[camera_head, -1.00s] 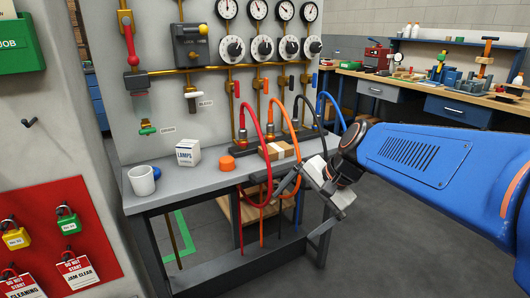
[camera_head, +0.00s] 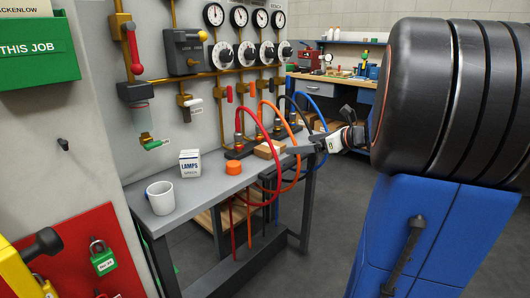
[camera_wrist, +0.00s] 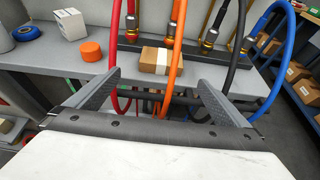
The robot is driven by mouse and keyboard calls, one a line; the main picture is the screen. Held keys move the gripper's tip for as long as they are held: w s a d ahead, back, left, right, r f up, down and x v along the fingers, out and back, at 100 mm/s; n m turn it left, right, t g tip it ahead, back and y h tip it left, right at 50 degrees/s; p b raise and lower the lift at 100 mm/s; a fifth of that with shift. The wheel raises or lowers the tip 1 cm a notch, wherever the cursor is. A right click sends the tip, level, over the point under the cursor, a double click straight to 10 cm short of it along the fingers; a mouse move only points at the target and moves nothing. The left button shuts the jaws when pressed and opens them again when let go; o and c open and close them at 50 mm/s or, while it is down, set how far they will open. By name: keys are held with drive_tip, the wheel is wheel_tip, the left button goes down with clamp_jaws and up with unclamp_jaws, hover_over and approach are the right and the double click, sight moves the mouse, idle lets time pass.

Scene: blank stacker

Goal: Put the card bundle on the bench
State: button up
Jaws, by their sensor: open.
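The card bundle (camera_head: 267,149), a small brown block with a pale band, lies on the grey bench top (camera_head: 218,186) near the hose fittings. It also shows in the wrist view (camera_wrist: 149,60), with an orange hose crossing in front of its right part. My gripper (camera_head: 303,148) is at the bench's right side, apart from the bundle. In the wrist view its two fingers (camera_wrist: 158,80) are spread wide and empty, pointing toward the bundle across the bench's front edge.
Red, orange, black and blue hoses (camera_wrist: 274,70) loop over the bench's front edge close to my fingers. An orange cap (camera_head: 233,168), a lamps box (camera_head: 190,163) and a white mug (camera_head: 160,198) stand to the left. A gauge panel rises behind.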

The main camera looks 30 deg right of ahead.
approach(272, 146)
drive_tip(key=x, duration=0.5)
drive_tip(key=shift+a+f, duration=0.35)
drive_tip(key=shift+a, duration=0.05)
drive_tip(key=shift+d+x, duration=0.15)
drive_tip(key=shift+x, duration=1.2)
drive_tip(key=shift+d+x, duration=0.1)
drive_tip(key=shift+x, duration=1.2)
drive_tip(key=shift+w+r, duration=0.15)
drive_tip(key=shift+r, duration=0.05)
drive_tip(key=c, duration=1)
wheel_tip(272, 146, up, 10)
drive_tip(key=shift+r, duration=0.1)
